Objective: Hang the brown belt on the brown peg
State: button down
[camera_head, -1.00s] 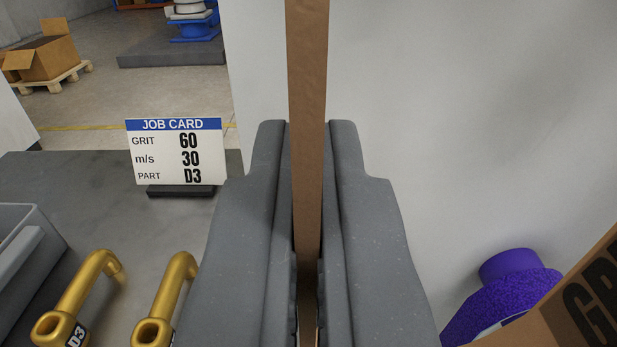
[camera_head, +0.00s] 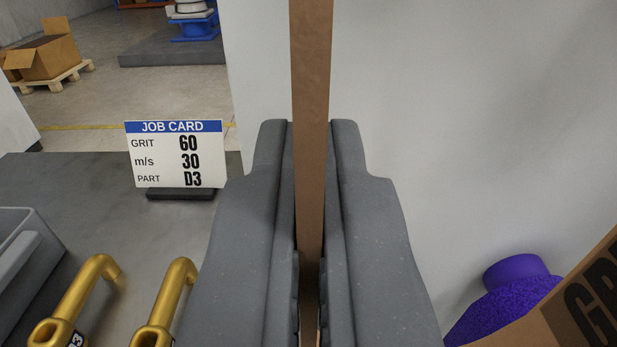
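The brown belt (camera_head: 311,70) shows as a flat band running from the top edge down between the fingers of my gripper (camera_head: 310,150). The two grey fingers are closed around it, one on each side, so the gripper is shut on the belt. Another part of a brown belt (camera_head: 560,318), with large dark letters, curves in at the lower right; whether it is the same belt cannot be told. A purple roll or peg with a speckled purple disc (camera_head: 510,305) is partly behind that part. No brown peg is visible.
A job card (camera_head: 177,155) reading grit 60, m/s 30, part D3 stands on the grey table (camera_head: 90,205). Two gold bent tubes (camera_head: 165,305) and a grey tray (camera_head: 30,250) are at lower left. A pale wall (camera_head: 470,120) fills the right.

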jog(key=shift+w, duration=0.2)
jog(key=shift+w, duration=1.3)
jog(key=shift+w+a+r, duration=0.1)
jog(key=shift+w, duration=0.1)
jog(key=shift+w+a+p, duration=0.1)
jog(key=shift+w+p, duration=0.4)
jog(key=shift+w, duration=1.05)
jog(key=shift+w, duration=0.1)
jog(key=shift+w+a, duration=0.1)
jog(key=shift+w, duration=1.05)
jog(key=shift+w+p, duration=0.1)
jog(key=shift+p, duration=0.2)
jog(key=shift+w+a, duration=0.1)
jog(key=shift+w, duration=0.8)
jog(key=shift+p, duration=0.3)
